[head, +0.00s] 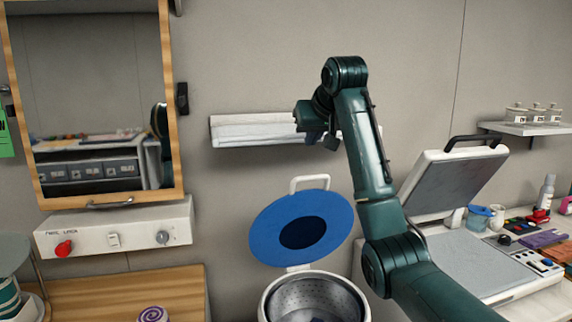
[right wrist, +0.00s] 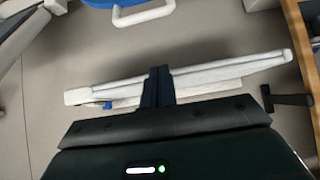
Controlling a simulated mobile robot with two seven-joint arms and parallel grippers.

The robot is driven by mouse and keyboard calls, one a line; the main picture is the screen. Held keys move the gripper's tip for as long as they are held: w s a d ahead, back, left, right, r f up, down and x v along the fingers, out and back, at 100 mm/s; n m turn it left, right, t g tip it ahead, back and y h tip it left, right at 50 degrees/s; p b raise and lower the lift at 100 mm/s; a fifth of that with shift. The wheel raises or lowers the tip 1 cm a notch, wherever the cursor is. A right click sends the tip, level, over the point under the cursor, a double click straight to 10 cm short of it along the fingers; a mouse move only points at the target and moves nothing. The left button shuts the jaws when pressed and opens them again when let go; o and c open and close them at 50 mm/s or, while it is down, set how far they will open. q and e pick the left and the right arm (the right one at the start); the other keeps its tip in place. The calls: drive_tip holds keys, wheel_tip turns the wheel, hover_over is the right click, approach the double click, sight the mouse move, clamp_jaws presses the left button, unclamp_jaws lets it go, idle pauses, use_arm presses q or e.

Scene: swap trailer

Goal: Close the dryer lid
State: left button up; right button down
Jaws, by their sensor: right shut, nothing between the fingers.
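The dryer (head: 313,283) is a white round tub with a perforated metal drum at the bottom middle of the head view. Its blue lid (head: 262,228) stands open, tilted up behind the drum, with a dark round centre and a white loop handle (head: 310,183) on its upper edge. The lid's edge (right wrist: 128,4) and handle (right wrist: 146,15) also show at the top of the right wrist view. My right gripper (head: 318,138) is above the lid and apart from it, in front of the white wall shelf. Its fingers (right wrist: 158,78) are shut and empty. My left gripper is out of view.
The white wall shelf (head: 240,130) lies behind my right gripper. A press with a raised lid (head: 455,180) stands to the right of my right arm. A wood-framed cabinet (head: 172,110) and a control panel (head: 120,228) are at the left, above a wooden counter (head: 185,285).

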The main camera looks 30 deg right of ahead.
drive_tip(key=p+x, duration=0.1)
drive_tip(key=x, duration=0.5)
drive_tip(key=p+x, duration=0.1)
drive_tip(key=x, duration=0.2)
drive_tip(key=shift+s+f+p, duration=0.1)
drive_tip(key=shift+f+p, duration=0.25)
drive_tip(key=shift+f, duration=0.15)
drive_tip(key=shift+s+a+f, duration=0.1)
drive_tip(key=shift+s+f, duration=0.05)
drive_tip(key=shift+s, duration=0.15)
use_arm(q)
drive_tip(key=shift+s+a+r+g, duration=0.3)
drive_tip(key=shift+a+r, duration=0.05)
use_arm(e)
drive_tip(key=shift+s+a+f, duration=0.1)
drive_tip(key=shift+s+f, duration=0.2)
drive_tip(key=shift+s, duration=0.25)
drive_tip(key=shift+s+a+f, duration=0.15)
drive_tip(key=shift+s+f, duration=0.1)
drive_tip(key=shift+s, duration=0.25)
